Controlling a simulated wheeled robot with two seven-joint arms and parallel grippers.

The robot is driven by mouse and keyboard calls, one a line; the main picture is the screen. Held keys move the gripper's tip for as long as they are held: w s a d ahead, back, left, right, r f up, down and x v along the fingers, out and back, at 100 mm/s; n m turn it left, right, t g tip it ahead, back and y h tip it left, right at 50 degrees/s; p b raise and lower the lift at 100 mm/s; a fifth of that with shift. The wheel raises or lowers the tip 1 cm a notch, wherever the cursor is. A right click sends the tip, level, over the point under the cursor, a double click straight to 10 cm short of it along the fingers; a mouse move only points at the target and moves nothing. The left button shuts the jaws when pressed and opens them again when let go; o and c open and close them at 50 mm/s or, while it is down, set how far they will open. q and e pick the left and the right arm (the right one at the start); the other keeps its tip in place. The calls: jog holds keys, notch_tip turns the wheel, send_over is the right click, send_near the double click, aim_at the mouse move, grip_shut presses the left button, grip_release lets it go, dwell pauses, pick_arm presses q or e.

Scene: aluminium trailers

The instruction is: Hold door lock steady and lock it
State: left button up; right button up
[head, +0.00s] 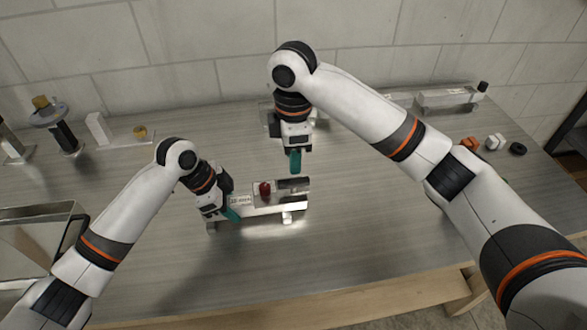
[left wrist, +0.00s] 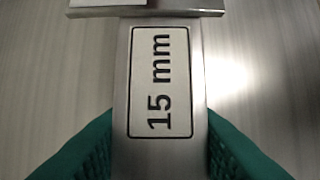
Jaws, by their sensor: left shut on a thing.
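The door lock (head: 285,207) is a silver metal piece lying on the bench in the middle of the head view. It has a red knob (head: 265,189) and a dark cylinder (head: 293,183) on its upper side. My left gripper (head: 232,213) is shut on its left end. In the left wrist view, the green fingers sit on both sides of a metal bar (left wrist: 121,120) labelled "15 mm" (left wrist: 160,85). My right gripper (head: 295,161) points down, apart from the lock, above and behind its dark cylinder. Its green fingers overlap, so its opening is hidden.
Behind on the left stand a dark post with a disc (head: 63,130), a white block (head: 97,128) and a brass-coloured knob (head: 140,131). At the back right are a metal fixture (head: 450,99) and small orange, white and black parts (head: 494,142). Bench in front of the lock is clear.

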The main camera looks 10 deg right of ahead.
aim_at(293, 179)
notch_tip(293, 179, up, 6)
jog(key=shift+f, duration=0.2)
pick_arm(q)
jog(key=o, duration=1.3)
jog(key=shift+r, duration=0.1)
